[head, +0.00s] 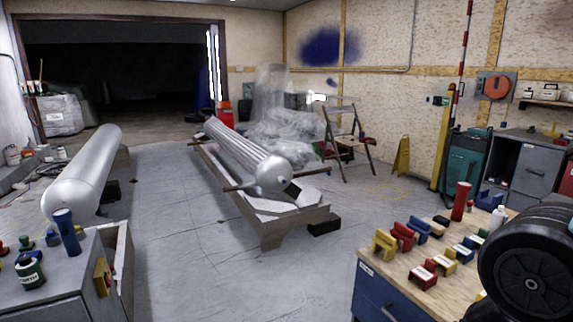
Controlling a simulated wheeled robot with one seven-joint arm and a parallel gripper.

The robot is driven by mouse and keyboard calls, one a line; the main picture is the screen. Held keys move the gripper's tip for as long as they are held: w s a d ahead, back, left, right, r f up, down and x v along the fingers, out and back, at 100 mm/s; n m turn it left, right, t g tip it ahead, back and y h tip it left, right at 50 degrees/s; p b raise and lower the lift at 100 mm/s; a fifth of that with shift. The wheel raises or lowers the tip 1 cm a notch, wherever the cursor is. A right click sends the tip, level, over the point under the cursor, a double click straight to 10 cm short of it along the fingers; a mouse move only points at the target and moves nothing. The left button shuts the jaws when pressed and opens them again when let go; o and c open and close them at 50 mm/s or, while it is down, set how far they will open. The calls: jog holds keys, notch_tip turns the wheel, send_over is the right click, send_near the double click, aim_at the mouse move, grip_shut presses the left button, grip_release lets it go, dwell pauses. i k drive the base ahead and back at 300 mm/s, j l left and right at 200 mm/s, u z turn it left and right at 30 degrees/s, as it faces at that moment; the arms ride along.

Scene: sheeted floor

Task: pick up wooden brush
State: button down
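I cannot pick out a wooden brush with certainty in the head view. Several small coloured pieces in red, yellow and blue lie on the wooden top of the workbench (374,266) at the lower right, but none is clearly a brush. A dark rounded part of my own arm fills the lower right corner and hides part of that bench. My gripper is not in view.
A grey cabinet (55,291) with small items stands at the lower left, near a silver cylinder (85,172). A ribbed cylinder (245,158) rests on a low wooden frame (285,226). A stepladder (345,140) stands behind. Floor between cabinet and frame is clear.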

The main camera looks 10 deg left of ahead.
aim_at(438, 232)
jog(key=i+j+z, duration=0.15)
jog(key=z, duration=0.3)
jog(key=i+j+z, duration=0.25)
jog(key=z, duration=0.15)
jog(key=i+j, duration=0.15)
jog(key=j, duration=0.15)
jog(key=i+j+z, duration=0.15)
jog(key=i+j, duration=0.2)
jog(key=j, duration=0.25)
jog(key=i+j+z, duration=0.15)
jog(key=j, duration=0.2)
jog(key=i+j, duration=0.1)
jog(key=j, duration=0.2)
jog(key=i+j+z, duration=0.1)
jog(key=j, duration=0.25)
jog(key=i+j, duration=0.15)
jog(key=j, duration=0.2)
jog(key=i+j, duration=0.15)
jog(key=j, duration=0.2)
jog(key=i+j, duration=0.15)
jog(key=j, duration=0.2)
